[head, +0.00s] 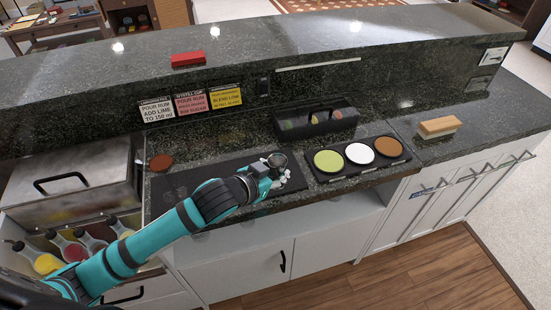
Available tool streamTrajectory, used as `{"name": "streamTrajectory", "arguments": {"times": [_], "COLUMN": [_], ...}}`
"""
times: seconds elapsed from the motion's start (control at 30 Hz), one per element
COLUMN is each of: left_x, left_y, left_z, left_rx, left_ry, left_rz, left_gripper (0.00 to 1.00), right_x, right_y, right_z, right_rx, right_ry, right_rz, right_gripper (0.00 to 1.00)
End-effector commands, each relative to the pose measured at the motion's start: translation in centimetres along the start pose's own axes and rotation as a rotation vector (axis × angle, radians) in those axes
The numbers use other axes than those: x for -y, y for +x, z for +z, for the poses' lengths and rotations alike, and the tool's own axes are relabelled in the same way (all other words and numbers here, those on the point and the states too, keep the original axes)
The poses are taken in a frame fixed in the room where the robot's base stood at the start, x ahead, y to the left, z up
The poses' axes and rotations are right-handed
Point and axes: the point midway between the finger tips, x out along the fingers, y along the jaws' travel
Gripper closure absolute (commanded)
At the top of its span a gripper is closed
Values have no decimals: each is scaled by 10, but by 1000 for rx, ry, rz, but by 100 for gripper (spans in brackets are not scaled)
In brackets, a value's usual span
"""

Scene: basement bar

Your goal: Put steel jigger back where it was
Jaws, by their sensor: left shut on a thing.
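My left gripper (268,175) reaches in from the left over the right part of a dark bar mat (215,170) on the counter. It is shut on a small round metal thing, which looks like the steel jigger (278,160), its rim showing just beyond the fingers. The gripper hides most of the jigger. I cannot tell whether its base touches the mat. My right gripper is out of view.
A black tray (343,177) with green, white and brown rimming dishes stands to the right. Behind it is a dark clear-lidded caddy (316,120). A reddish-brown round thing (161,161) is left. A wood-and-pale block (438,127) is far right. Bottles (45,262) stand lower left.

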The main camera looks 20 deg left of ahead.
Motion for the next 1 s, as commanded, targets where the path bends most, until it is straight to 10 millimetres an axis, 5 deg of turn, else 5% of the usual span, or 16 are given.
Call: {"name": "streamTrajectory", "arguments": {"times": [0.33,0.7,1.0], "left_x": [52,51,51], "left_y": [51,70,72], "left_z": [-15,13,16], "left_rx": [0,1,0], "left_ry": [1,0,1], "left_rz": [-2,0,1], "left_gripper": [100,100,100], "right_x": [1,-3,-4], "right_y": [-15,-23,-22], "right_z": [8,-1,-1], "right_rx": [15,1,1], "right_ry": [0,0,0], "right_rz": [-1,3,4], "right_gripper": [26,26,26]}}
